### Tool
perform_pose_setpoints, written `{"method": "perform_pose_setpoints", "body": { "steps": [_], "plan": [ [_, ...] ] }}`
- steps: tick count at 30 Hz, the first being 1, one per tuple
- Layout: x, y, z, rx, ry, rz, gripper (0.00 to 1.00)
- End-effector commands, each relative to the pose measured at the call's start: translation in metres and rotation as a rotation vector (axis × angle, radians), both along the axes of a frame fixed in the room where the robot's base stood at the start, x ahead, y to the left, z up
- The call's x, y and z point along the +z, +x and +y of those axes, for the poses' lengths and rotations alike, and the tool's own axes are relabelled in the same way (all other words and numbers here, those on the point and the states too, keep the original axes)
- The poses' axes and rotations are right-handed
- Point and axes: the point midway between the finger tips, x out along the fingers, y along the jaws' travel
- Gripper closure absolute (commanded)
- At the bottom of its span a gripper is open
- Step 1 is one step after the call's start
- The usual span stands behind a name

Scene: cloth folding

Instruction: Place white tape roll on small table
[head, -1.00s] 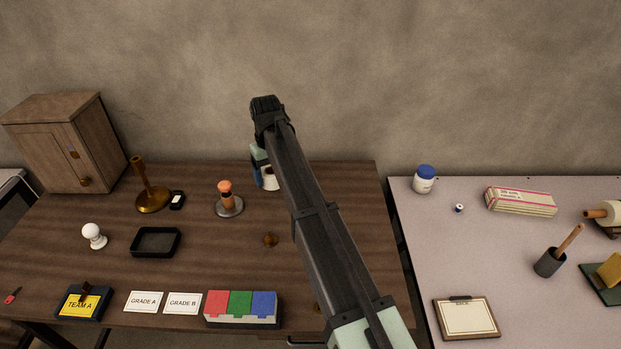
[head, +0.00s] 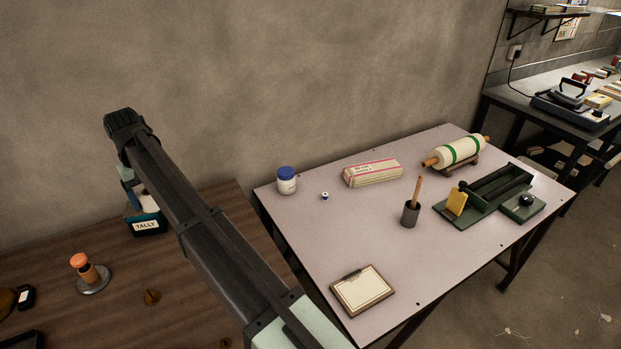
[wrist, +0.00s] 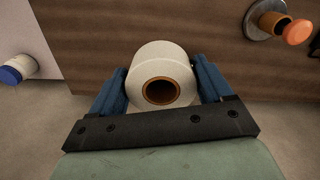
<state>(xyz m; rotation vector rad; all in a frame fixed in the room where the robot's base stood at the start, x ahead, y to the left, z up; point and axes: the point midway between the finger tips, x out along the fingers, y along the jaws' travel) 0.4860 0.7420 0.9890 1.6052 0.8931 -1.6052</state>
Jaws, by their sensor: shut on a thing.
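The white tape roll (wrist: 162,78), with its brown core facing the camera, is in the wrist view. My gripper (wrist: 160,72) is shut on it, with one blue finger on each side. Two tabletops show: a dark brown wooden table (head: 110,235) at the left and a pale grey table (head: 330,225) in the middle. I cannot tell which is the small table. In the wrist view the roll appears in front of the brown table's edge.
The pale table holds a blue-lidded jar (head: 287,181), a long box (head: 372,172), a clipboard (head: 362,290), a pot with a stick (head: 410,213) and a rolling pin (head: 458,151). Its front middle is bare. An orange-knobbed stamp (head: 90,275) and a TALLY box (head: 147,224) are on the brown table.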

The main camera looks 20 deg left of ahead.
Motion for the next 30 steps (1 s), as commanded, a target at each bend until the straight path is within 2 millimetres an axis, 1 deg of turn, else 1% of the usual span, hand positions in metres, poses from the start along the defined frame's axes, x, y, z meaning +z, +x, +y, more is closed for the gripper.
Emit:
{"method": "perform_pose_setpoints", "body": {
  "steps": [1,2,3,8,9,14,15,18,23,27,29,30],
  "plan": [
    [0.0,0.019,-0.008,-0.059,0.0,0.0,0.51],
    [0.0,0.028,-0.012,-0.097,0.0,0.0,0.51],
    [0.0,0.043,-0.019,-0.151,0.0,0.0,0.51],
    [0.0,0.099,-0.05,-0.374,0.0,0.0,0.51],
    [0.0,0.113,-0.059,-0.43,0.0,0.0,0.51],
    [0.0,0.167,-0.096,-0.651,0.0,0.0,0.51],
    [0.0,0.18,-0.106,-0.708,0.0,0.0,0.51],
    [0.0,0.212,-0.131,-0.846,0.0,0.0,0.51],
    [0.0,0.261,-0.176,-1.068,0.0,0.0,0.51],
    [0.0,0.301,-0.218,-1.262,0.0,0.0,0.51],
    [0.0,0.317,-0.237,-1.345,0.0,0.0,0.51],
    [0.0,0.328,-0.25,-1.401,0.0,0.0,0.51]
  ]
}}
